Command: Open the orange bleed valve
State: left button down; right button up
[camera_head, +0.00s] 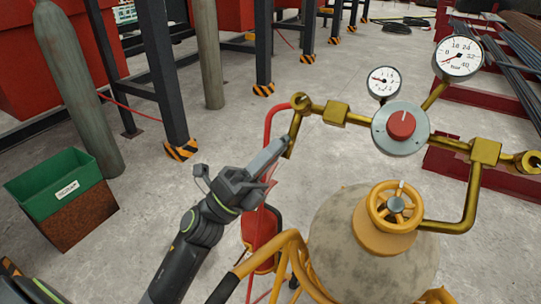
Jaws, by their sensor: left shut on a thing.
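A yellow-orange handwheel (395,207) sits on top of a rounded grey tank (345,235) at the lower right. At the left end of the brass pipework, a brass lever (294,133) hangs down, slightly tilted, from a fitting (301,102). My left gripper (281,146) reaches up from the lower left, with its grey fingers shut on the lower part of this lever. The fingers hide part of the contact. My left gripper is well apart from the handwheel. My right gripper is not in view.
A red knob (401,124) on a grey disc and two dial gauges (383,82) (458,57) stand on the brass pipes. A red hose (270,125) curves close to my left gripper. A green bin (55,183) and a cylinder (75,90) stand left. Floor between is clear.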

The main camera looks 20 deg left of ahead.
pick_arm(q)
jog(key=shift+d+f+n+t+y, duration=0.1)
jog(key=shift+d+n+t+y, duration=0.05)
jog(key=shift+n+t+y, duration=0.9)
jog(key=c, duration=1.8)
grip_release()
jog(key=shift+s+a+f+b, duration=0.25)
jog(key=shift+f+b, duration=0.2)
jog(key=shift+b, duration=0.15)
jog(key=b+v, duration=0.7)
jog(key=v, duration=0.9)
jog(key=shift+s+f, duration=0.1)
jog(key=shift+c, duration=0.2)
